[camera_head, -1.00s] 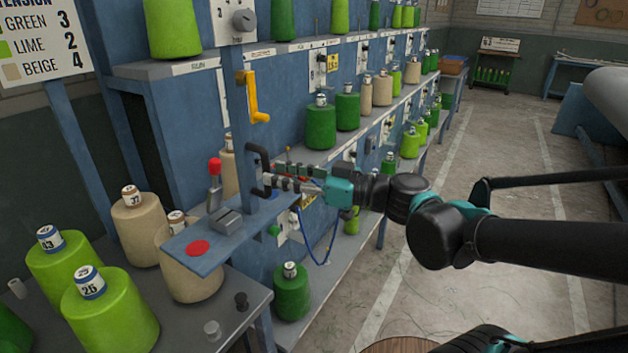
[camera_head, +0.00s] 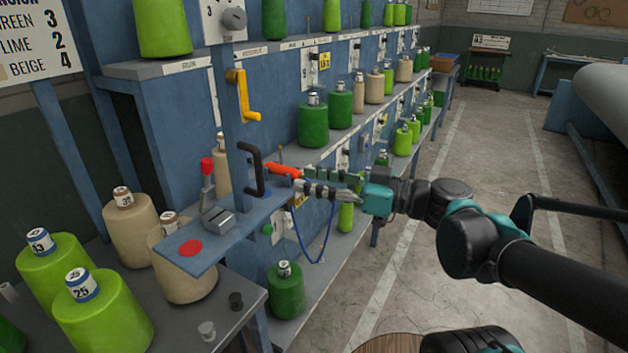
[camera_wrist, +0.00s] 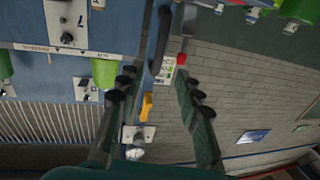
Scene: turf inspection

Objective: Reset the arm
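My gripper (camera_head: 302,180) is at the end of my outstretched arm, just right of a black D-shaped handle (camera_head: 252,170) on a blue post. Its two fingers are apart, with nothing visible between them. An orange-red object (camera_head: 284,170) shows near the fingertips, against the small blue shelf; I cannot tell whether it touches them. In the wrist view my gripper (camera_wrist: 155,85) has its fingers wide apart, with the black handle (camera_wrist: 162,38) beyond them near the top.
A blue machine rack (camera_head: 285,90) with green and beige yarn cones runs along the left. A yellow crank (camera_head: 243,95) and a red-knobbed lever (camera_head: 207,170) are near the handle. A blue cord (camera_head: 318,245) hangs below. Clear floor (camera_head: 430,270) lies to the right.

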